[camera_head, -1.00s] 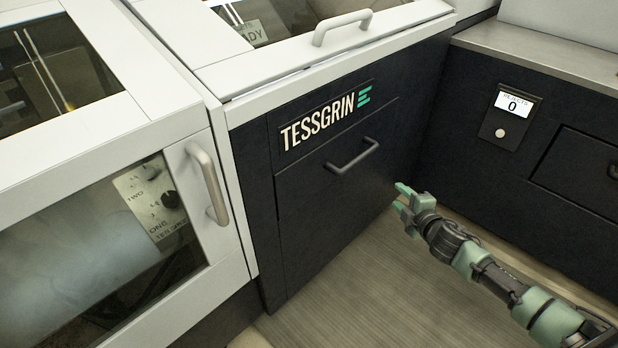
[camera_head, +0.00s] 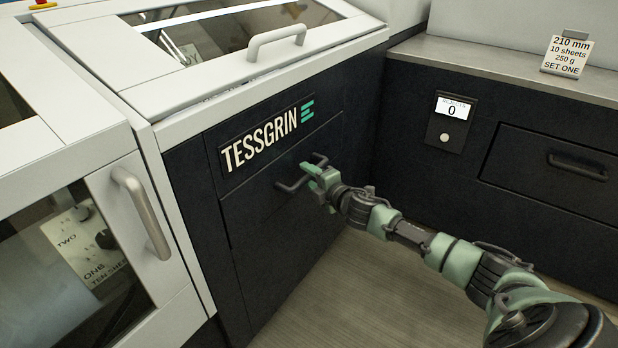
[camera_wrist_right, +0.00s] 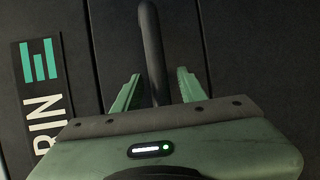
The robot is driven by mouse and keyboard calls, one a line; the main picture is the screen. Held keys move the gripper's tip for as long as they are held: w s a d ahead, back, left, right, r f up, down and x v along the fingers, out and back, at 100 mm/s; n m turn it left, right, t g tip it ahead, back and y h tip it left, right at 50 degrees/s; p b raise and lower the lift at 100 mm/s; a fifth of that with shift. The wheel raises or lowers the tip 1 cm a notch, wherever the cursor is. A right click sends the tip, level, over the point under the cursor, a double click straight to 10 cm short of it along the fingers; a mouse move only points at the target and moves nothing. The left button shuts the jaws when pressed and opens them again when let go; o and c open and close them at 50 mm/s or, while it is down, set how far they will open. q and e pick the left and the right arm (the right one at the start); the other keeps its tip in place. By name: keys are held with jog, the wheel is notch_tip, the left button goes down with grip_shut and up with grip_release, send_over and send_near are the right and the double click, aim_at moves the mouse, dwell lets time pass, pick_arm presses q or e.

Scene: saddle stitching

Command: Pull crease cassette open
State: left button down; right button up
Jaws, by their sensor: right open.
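The crease cassette front (camera_head: 270,215) is a black panel below the TESSGRIN lettering, and it sits flush with the machine. Its dark bar handle (camera_head: 290,186) is partly hidden by my right gripper (camera_head: 312,176) in the head view. In the right wrist view, the handle (camera_wrist_right: 152,50) runs between the two green fingers of my right gripper (camera_wrist_right: 156,88). The fingers are open, one on each side of the bar, with a gap on both sides. My left gripper is not in view.
A grey handle (camera_head: 276,40) tops the lid above. A light-framed door with a grey handle (camera_head: 142,212) stands at left. At right are a reject counter (camera_head: 452,110), a dark drawer (camera_head: 555,170) and a card (camera_head: 567,55). The floor (camera_head: 370,290) in front is clear.

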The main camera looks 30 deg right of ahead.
jog(key=shift+c, duration=0.2)
grip_shut()
dwell(1.3)
